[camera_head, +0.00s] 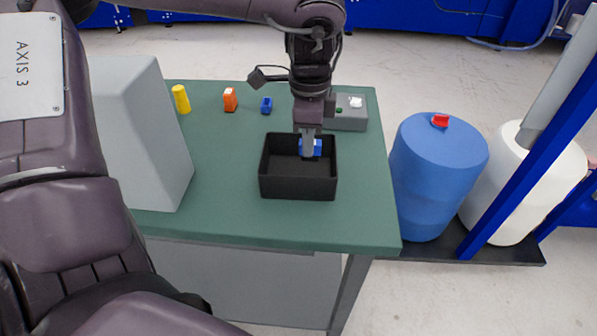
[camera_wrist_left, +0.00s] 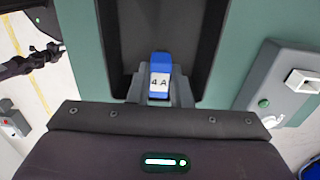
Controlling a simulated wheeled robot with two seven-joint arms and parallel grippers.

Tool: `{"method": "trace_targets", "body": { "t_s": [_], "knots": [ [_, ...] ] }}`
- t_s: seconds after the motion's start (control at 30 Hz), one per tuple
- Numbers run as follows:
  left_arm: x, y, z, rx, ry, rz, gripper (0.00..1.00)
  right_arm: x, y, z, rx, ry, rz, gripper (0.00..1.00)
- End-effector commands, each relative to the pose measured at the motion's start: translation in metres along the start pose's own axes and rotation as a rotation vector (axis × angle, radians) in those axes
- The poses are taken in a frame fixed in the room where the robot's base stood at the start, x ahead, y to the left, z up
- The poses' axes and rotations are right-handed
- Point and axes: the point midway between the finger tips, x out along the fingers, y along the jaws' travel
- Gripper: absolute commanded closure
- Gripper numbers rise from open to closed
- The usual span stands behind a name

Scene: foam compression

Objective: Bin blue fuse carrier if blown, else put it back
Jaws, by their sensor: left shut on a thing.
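My left gripper (camera_head: 309,154) points down over the black bin (camera_head: 297,188) and is shut on a blue fuse carrier (camera_head: 318,146). In the left wrist view the carrier (camera_wrist_left: 161,62) shows a white label reading "4 A" between the fingers of the gripper (camera_wrist_left: 160,88). The carrier is over the bin's opening; I cannot tell if it touches the bin. The grey box (camera_head: 347,122) behind and right of the bin has a white socket-like part (camera_wrist_left: 302,80) and a green round spot (camera_wrist_left: 263,103). My right gripper is not in view.
A yellow piece (camera_head: 181,99), an orange piece (camera_head: 230,99) and another blue piece (camera_head: 266,105) stand along the back of the green table (camera_head: 220,217). A tall grey block (camera_head: 140,140) stands at the left. Blue (camera_head: 435,185) and white (camera_head: 510,190) drums stand right of the table.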

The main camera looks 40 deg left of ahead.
Motion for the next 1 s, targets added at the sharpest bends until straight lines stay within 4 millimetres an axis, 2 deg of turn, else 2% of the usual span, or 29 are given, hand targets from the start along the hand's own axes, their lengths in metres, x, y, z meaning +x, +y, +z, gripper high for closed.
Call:
{"method": "trace_targets", "body": {
  "t_s": [0.17, 0.2, 0.37, 0.7, 1.0],
  "knots": [
    [-0.001, 0.0, 0.0, 0.0, 0.0, 0.0, 1.0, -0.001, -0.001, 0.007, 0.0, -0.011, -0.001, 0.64],
    [-0.001, 0.0, 0.0, 0.0, 0.0, 0.0, 0.77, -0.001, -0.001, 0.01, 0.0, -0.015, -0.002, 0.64],
    [-0.001, 0.0, 0.0, 0.0, 0.0, 0.0, 0.57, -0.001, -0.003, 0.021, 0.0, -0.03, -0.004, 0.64],
    [-0.006, 0.0, 0.0, 0.0, 0.0, -0.001, 0.57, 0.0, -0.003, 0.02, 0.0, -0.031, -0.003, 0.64],
    [-0.054, -0.001, 0.0, -0.001, 0.0, -0.005, 0.57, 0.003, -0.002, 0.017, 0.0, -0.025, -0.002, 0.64]
  ]
}}
